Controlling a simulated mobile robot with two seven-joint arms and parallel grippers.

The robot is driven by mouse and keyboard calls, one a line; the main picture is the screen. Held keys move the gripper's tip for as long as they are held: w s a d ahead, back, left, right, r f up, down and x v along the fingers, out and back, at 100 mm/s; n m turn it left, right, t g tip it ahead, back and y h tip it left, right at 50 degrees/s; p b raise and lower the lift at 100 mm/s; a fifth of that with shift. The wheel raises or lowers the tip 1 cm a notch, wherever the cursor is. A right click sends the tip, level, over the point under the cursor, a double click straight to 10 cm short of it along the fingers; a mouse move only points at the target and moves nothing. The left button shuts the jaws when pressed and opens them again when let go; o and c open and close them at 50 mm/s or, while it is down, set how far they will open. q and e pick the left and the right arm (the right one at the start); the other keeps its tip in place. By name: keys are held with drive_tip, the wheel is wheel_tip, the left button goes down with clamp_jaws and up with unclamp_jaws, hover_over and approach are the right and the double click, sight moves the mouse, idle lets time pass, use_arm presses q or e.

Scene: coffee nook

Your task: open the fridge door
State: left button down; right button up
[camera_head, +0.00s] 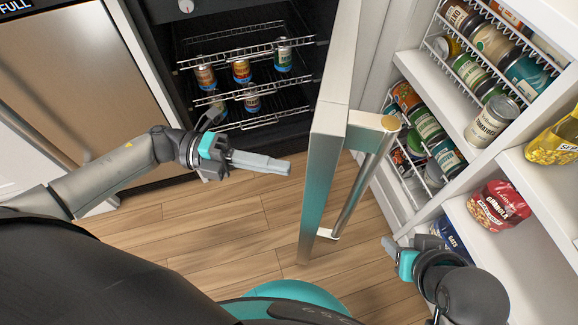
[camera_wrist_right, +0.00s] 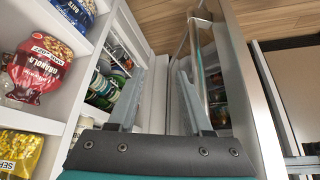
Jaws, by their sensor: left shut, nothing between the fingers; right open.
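The fridge door (camera_head: 322,160) stands wide open, swung out from the dark fridge interior (camera_head: 240,90). Its bar handle (camera_head: 357,195) is on the door's right face. My left gripper (camera_head: 289,168) is shut and empty, in front of the fridge opening and left of the door. My right gripper (camera_head: 388,246) is open, low and right of the door, apart from the handle. In the right wrist view the open fingers (camera_wrist_right: 158,80) have nothing between them; the handle (camera_wrist_right: 197,60) and door (camera_wrist_right: 250,80) lie to their right.
Wire racks with several cans (camera_head: 241,71) are inside the fridge. Pantry shelves (camera_head: 450,100) with cans and a red granola bag (camera_head: 498,205) stand close on the right. A steel appliance (camera_head: 75,80) is at the left. The wooden floor (camera_head: 240,225) is clear.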

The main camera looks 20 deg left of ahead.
use_arm(q)
drive_tip(key=shift+w+d, duration=0.1)
drive_tip(key=shift+d, duration=1.25)
use_arm(e)
drive_tip(key=shift+w+a+f+t+y, duration=0.2)
drive_tip(key=shift+w+a+t+y, duration=0.2)
drive_tip(key=shift+w+a+t, duration=0.3)
drive_tip(key=shift+a, duration=0.1)
